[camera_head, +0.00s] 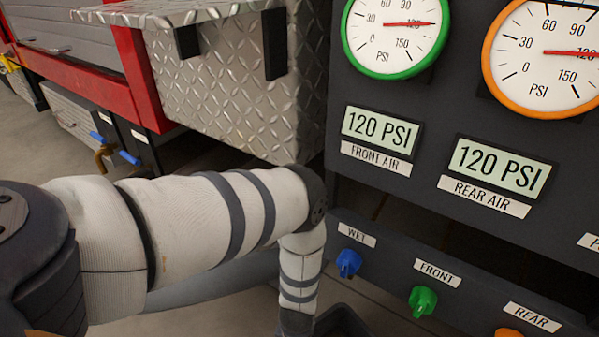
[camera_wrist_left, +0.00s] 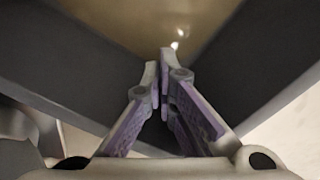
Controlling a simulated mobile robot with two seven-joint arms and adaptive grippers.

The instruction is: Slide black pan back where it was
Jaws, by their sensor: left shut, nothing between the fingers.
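The black pan (camera_head: 345,322) shows only as a dark rim and wall at the bottom edge of the head view, beside my left arm's lower end; most of it is out of frame. In the left wrist view, dark grey walls (camera_wrist_left: 65,75), apparently the pan's, slant in from both sides around a glossy tan patch. I cannot tell whether that patch is liquid or floor. My left gripper (camera_wrist_left: 161,60) is shut and empty in front of these walls; contact is unclear. My right gripper is in neither view.
A dark panel with gauges, "120 PSI" displays (camera_head: 381,131) and blue (camera_head: 348,262), green (camera_head: 422,301) and orange (camera_head: 508,332) knobs stands at right. A diamond-plate metal box (camera_head: 225,85) overhangs my left arm. Grey floor (camera_head: 40,150) is open at left.

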